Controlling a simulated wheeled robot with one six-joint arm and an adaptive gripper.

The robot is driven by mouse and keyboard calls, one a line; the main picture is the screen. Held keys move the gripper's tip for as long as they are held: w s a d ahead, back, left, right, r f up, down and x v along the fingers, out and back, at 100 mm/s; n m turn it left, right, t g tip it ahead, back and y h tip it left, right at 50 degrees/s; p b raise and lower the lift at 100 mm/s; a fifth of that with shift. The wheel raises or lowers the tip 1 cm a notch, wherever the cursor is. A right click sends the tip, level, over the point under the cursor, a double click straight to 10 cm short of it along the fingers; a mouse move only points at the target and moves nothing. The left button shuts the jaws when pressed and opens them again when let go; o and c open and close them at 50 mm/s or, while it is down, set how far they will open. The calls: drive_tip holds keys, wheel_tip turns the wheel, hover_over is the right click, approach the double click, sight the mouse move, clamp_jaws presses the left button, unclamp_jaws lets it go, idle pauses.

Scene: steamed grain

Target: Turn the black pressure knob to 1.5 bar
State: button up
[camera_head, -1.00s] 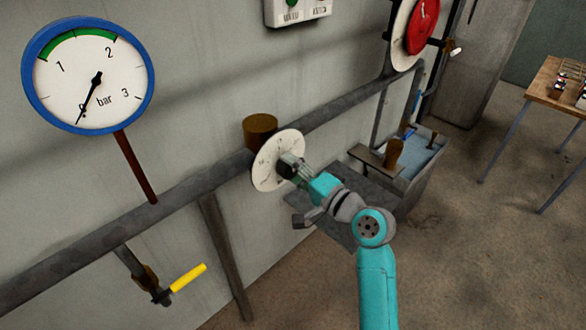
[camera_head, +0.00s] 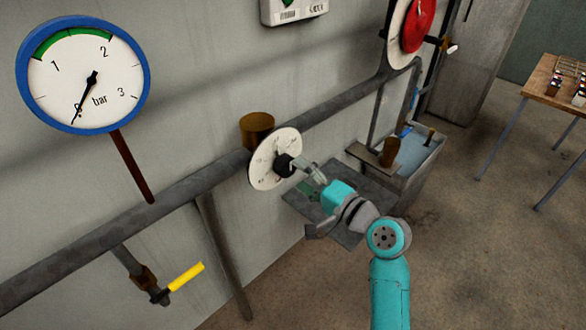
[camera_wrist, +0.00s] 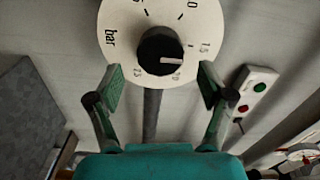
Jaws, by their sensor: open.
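The black pressure knob (camera_head: 284,165) sits on a round white dial (camera_head: 265,172) on the wall pipe. In the wrist view the knob (camera_wrist: 158,47) has a white pointer line. It points right, roughly between the 1.5 and 2.0 marks, closer to 1.5 as far as I can tell. The dial (camera_wrist: 118,18) there carries the word bar. My gripper (camera_head: 312,172) is open and empty, drawn back from the knob. Its fingers (camera_wrist: 162,84) flank the lower part of the dial in the wrist view and do not touch the knob. The blue-rimmed pressure gauge (camera_head: 112,80) has its needle near 0.
A brown cylinder (camera_head: 257,130) stands on the pipe (camera_head: 180,187) behind the dial. A yellow-handled valve (camera_head: 186,276) hangs lower left. A grey plate (camera_head: 345,225) lies under my gripper. A red wheel (camera_head: 418,25) and a water basin (camera_head: 425,155) are to the right.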

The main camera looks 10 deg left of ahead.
drive_tip(key=v, duration=0.8)
